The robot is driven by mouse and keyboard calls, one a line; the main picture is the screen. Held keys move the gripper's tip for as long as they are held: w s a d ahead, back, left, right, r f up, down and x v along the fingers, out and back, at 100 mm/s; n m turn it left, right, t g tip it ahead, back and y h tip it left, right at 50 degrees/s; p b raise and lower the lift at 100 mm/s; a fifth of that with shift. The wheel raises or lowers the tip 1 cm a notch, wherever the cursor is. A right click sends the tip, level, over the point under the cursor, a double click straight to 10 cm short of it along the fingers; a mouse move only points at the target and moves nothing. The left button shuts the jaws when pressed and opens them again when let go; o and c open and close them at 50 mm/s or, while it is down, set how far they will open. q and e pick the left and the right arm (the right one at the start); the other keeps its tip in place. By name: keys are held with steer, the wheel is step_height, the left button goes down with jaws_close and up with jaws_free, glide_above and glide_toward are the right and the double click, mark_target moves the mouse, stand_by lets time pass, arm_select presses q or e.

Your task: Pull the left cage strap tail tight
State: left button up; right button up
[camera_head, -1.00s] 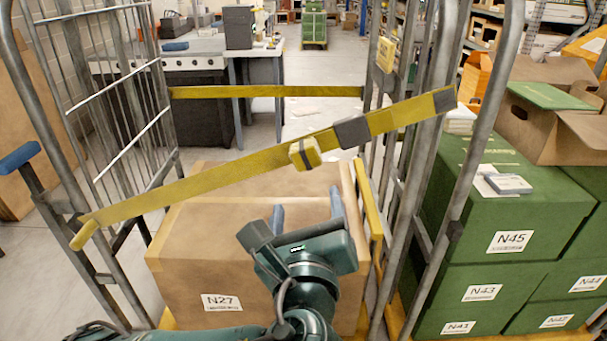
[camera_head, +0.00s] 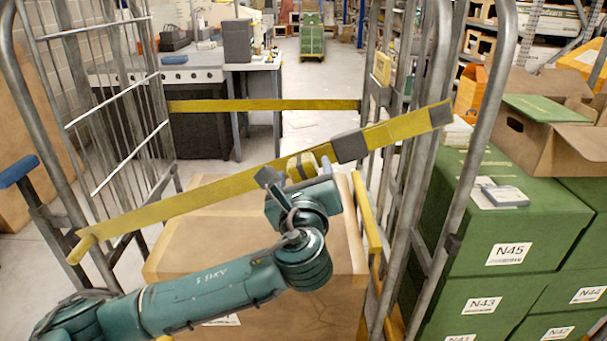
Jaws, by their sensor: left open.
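A yellow strap (camera_head: 200,199) runs diagonally across the front of the roll cage, from the left post low down to the right post higher up. A yellow buckle (camera_head: 298,168) sits near its middle, partly hidden by my gripper. Grey sections of the strap (camera_head: 349,147) show right of the buckle and at the right end. I cannot tell the loose tail apart from the main band. My left gripper (camera_head: 308,166) is open, fingers pointing up and away, at the buckle just below the strap. Whether it touches is hidden. My right gripper is not in view.
A brown carton (camera_head: 200,248) fills the cage below the strap, partly behind my arm. A second yellow strap (camera_head: 265,105) crosses the cage's back. Green boxes (camera_head: 505,225) are stacked on the right, with an open carton (camera_head: 545,135) above. A workbench (camera_head: 190,72) stands behind.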

arm_select(q)
steer(key=shift+c, duration=0.5)
steer(key=c, duration=1.3)
steer(key=a+f+p, duration=0.1)
steer(key=a+f, duration=0.2)
steer(key=a, duration=0.3)
steer(key=shift+a, duration=0.4)
steer(key=o, duration=1.4)
steer(key=shift+a, duration=0.15)
steer(key=shift+r, duration=0.1)
steer(key=shift+s, duration=0.1)
steer(key=s, duration=1.3)
